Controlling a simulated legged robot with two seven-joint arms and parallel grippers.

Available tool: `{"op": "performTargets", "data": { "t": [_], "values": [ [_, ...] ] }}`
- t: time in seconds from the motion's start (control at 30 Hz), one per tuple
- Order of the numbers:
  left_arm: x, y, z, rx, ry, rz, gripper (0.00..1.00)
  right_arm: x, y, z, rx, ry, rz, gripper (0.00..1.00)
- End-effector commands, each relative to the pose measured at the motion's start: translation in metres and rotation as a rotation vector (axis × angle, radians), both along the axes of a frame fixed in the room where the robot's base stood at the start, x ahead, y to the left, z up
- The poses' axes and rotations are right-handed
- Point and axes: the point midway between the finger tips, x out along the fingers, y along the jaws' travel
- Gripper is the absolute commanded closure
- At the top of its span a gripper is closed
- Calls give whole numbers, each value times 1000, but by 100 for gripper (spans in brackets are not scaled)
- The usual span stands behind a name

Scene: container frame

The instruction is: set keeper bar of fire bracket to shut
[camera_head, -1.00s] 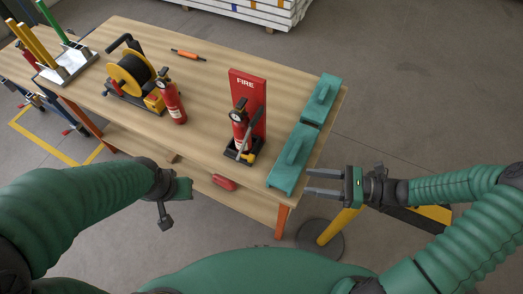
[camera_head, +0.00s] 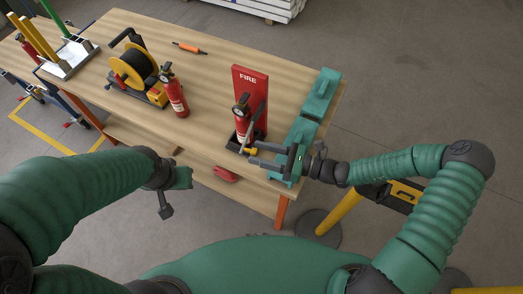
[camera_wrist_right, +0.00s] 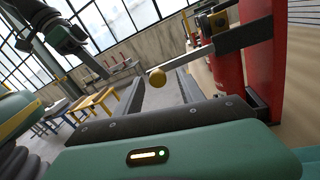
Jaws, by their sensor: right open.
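The fire bracket (camera_head: 250,84) is a red backboard marked FIRE, standing on the table with a red extinguisher (camera_head: 241,125) in front of it. The keeper bar (camera_head: 259,117) is a grey bar with a yellow ball knob (camera_head: 250,151); in the head view it slants down toward the front. In the right wrist view the bar (camera_wrist_right: 205,53) reaches out from the bracket and the knob (camera_wrist_right: 157,78) appears between my fingers. My right gripper (camera_head: 252,154) is open beside the knob; contact cannot be told. My left gripper (camera_head: 166,203) is off the table's front edge, its jaws unclear.
Teal blocks (camera_head: 320,94) lie along the table's right edge, close to my right gripper. A second extinguisher (camera_head: 175,96), a yellow reel (camera_head: 134,70) and an orange tool (camera_head: 188,48) stand or lie to the left. The tabletop (camera_head: 210,75) between is clear.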

Motion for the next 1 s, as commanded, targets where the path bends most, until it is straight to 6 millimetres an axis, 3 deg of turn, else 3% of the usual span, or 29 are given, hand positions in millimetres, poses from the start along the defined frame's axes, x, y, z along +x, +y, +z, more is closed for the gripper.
{"op": "performTargets", "data": {
  "t": [0.23,0.57,1.0],
  "values": [
    [0,0,0,0,0,1,100,0,0,0,1,0,0,55],
    [0,0,0,0,0,0,100,0,-1,0,1,0,0,98],
    [0,0,0,0,0,0,100,1,-1,-1,0,0,-1,100]
  ]
}}
